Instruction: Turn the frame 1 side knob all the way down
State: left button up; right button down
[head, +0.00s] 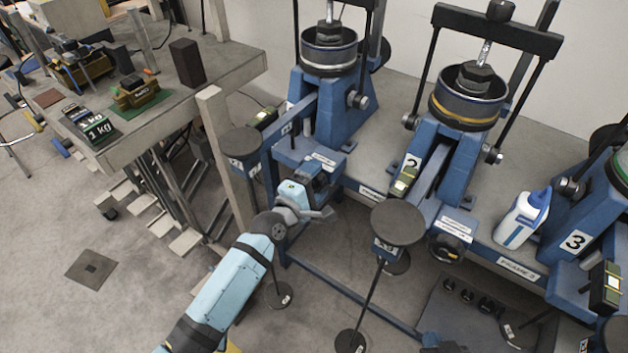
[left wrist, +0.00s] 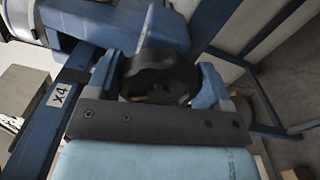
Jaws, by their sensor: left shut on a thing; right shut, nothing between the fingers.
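Frame 1 (head: 325,110) is the leftmost blue lever frame in the head view. Its side knob (left wrist: 160,72) is black and ridged, seen close up in the left wrist view at the front of a blue housing. My left gripper (head: 318,190) is at that housing in the head view, and it largely covers the knob there. In the left wrist view the fingers of my left gripper (left wrist: 160,85) stand on either side of the knob and are shut on it. The knob's pointer or marks cannot be read. My right gripper is not clearly visible.
Round grey discs on stands flank my left arm, one at left (head: 239,141) and one at right (head: 398,222). Frame 2 (head: 465,120) stands to the right with its own black knob (head: 450,246). A white and blue bottle (head: 522,219) stands further right.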

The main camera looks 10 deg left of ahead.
pick_arm(q)
jog(key=o, duration=1.1)
jog(key=shift+w+a+f, duration=0.1)
jog(key=shift+w+a, duration=0.05)
jog(key=shift+a, duration=0.35)
jog(key=shift+o, duration=0.6)
jog(key=shift+w+a, duration=0.1)
jog(key=shift+a, duration=0.05)
jog(key=shift+s, duration=0.5)
jog(key=p+v, duration=0.1)
jog(key=v, duration=0.4)
jog(key=shift+s, duration=0.1)
pick_arm(e)
jog(key=shift+r, duration=0.8)
jog(key=shift+a, duration=0.1)
